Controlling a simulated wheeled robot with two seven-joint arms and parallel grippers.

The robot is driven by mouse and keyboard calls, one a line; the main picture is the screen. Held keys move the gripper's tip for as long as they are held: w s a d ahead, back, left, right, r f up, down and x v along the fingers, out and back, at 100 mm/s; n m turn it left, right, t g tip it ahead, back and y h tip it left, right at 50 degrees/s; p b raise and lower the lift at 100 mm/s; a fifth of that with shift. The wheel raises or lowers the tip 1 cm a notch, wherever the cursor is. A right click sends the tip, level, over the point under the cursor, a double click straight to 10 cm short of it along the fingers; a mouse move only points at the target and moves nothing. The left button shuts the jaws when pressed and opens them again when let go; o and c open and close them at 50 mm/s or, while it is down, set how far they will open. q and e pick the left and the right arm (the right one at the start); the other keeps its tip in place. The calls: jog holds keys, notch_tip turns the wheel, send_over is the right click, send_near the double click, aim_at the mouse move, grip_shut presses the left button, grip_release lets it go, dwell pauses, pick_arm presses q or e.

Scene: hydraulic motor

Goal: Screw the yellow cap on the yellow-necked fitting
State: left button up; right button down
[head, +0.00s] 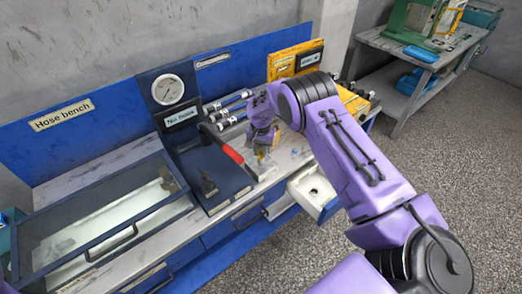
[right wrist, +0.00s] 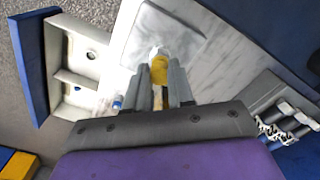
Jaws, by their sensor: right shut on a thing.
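My right gripper (head: 262,147) reaches down over the bench top near the open drawer. In the right wrist view its two grey fingers (right wrist: 160,90) are shut on the yellow cap (right wrist: 159,70). A small yellow spot also shows below the gripper in the head view. A pale, shiny piece (right wrist: 158,51) shows just beyond the yellow; it may be the fitting, but I cannot tell whether the two touch. The fitting's yellow neck cannot be told apart from the cap. My left gripper is in neither view.
An open white drawer (head: 314,190) with a divider juts from the bench front, just right of the gripper. Hose fittings (head: 229,108) lie behind. A glass-topped case (head: 100,230) fills the left.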

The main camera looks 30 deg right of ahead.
jog(key=shift+s+f, duration=0.15)
jog(key=shift+f, duration=0.05)
jog(key=m, duration=0.6)
jog(key=shift+a, duration=0.1)
jog(key=shift+m, duration=0.3)
jog(key=shift+f+m, duration=0.1)
jog(key=shift+m, duration=0.3)
jog(key=c, duration=1.1)
grip_release()
jog(key=shift+w, duration=0.25)
